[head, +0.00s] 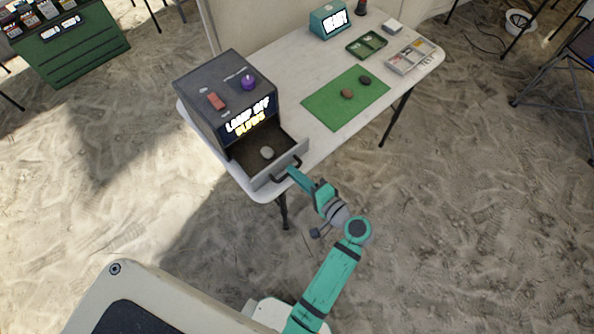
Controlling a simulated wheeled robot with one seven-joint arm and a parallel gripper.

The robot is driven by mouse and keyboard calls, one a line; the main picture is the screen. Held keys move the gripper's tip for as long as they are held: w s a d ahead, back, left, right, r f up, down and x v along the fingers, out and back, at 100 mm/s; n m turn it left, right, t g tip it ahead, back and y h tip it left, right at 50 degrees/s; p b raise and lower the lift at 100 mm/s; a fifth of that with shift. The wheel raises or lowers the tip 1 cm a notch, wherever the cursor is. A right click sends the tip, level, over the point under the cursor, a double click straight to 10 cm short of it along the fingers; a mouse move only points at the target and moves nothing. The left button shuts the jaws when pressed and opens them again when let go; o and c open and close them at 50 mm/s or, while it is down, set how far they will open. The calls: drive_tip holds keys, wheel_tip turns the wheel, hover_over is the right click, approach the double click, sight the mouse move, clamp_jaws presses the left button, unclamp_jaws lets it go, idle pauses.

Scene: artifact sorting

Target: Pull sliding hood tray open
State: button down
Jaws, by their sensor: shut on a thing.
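The hood (213,83) is a dark box at the left end of the white table, with a lit sign on its front. Its sliding tray (262,181) stands pulled out at the front, and a pale stone (267,153) lies inside it. A dark handle (284,170) is on the tray's front face. My gripper (291,171) is at this handle and shut on it. The fingertips are small in the view and the exact grip is partly hidden.
A green tray (366,45), a compartment box (410,56) and a teal display (329,20) stand farther back. Sandy ground in front is clear.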

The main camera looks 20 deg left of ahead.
drive_tip(key=shift+w+d, duration=0.1)
drive_tip(key=shift+d, duration=0.05)
drive_tip(key=c, duration=1.8)
unclamp_jaws()
drive_tip(key=shift+c, duration=0.2)
drive_tip(key=v, duration=1)
drive_tip(key=shift+s+d, duration=0.25)
drive_tip(key=shift+d, duration=0.05)
